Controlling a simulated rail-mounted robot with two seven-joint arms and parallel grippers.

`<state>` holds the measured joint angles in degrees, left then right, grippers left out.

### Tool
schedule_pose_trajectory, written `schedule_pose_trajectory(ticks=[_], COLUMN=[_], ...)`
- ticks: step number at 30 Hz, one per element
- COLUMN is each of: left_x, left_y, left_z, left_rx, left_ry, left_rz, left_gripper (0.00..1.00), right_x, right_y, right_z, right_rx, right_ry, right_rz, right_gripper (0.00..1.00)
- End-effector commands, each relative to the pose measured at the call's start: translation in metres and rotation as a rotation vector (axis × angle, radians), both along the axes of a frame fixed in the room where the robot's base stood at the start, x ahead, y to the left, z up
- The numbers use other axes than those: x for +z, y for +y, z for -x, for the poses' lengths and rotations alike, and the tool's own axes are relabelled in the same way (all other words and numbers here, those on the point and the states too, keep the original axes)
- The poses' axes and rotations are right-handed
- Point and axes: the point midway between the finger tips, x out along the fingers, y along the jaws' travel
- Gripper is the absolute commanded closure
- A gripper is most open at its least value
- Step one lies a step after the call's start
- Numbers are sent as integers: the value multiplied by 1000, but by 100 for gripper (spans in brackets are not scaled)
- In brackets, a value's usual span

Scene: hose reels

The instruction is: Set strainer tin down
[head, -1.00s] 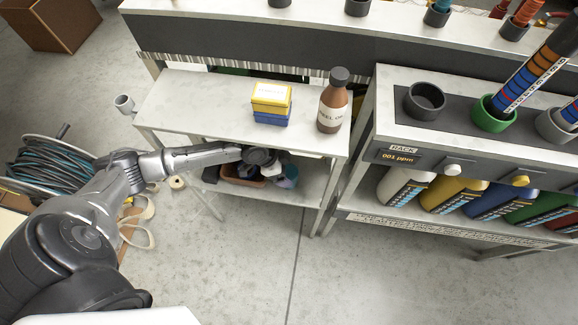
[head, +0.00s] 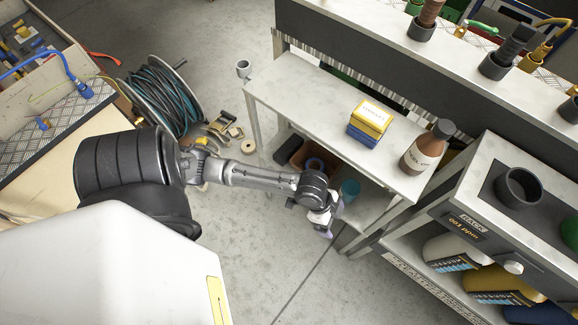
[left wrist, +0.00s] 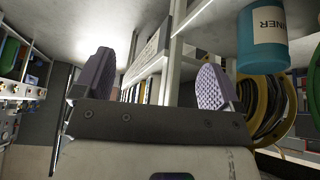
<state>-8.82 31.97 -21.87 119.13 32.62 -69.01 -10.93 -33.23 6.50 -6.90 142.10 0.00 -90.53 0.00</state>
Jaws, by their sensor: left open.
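The strainer tin is a teal cylinder (head: 349,188) on the lower shelf of the small bench in the head view, partly covered by the bench's top edge. In the left wrist view the tin (left wrist: 262,45) is at the upper right, its pale label partly readable and its edge cut by the frame. My left gripper (head: 324,229) is in front of the lower shelf, pointing down in the head view. In the left wrist view its two ridged fingers (left wrist: 155,82) stand wide apart with nothing between them, and the tin is outside them. My right gripper is not in view.
On the bench top (head: 290,88) stand a yellow box (head: 372,117) over a blue one and a brown bottle (head: 425,148). A brown bin (head: 302,155) shares the lower shelf. A hose reel (head: 165,95) stands at left; the rack (head: 470,222) is at right. Floor in front is clear.

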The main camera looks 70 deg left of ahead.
Motion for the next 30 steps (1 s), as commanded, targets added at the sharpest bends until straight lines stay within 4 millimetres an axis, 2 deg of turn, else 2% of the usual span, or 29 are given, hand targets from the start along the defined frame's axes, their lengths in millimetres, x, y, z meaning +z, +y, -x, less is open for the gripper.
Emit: schedule_pose_trajectory(ticks=[1,4,9,12,18,30], left_x=[5,17,35,42,48,48], left_y=[-14,-18,-4,6,15,15], left_z=[21,52,97,115,130,129], left_rx=[50,182,410,507,586,584], left_ry=[13,35,89,117,139,138], left_rz=[10,-18,-81,-113,-143,-144], left_gripper=[10,10,10,10,10,10], right_x=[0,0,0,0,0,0], right_y=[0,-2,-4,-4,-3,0], right_z=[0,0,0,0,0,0], right_rx=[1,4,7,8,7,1], right_ry=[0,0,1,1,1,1], right_rz=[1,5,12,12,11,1], right_gripper=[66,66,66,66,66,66])
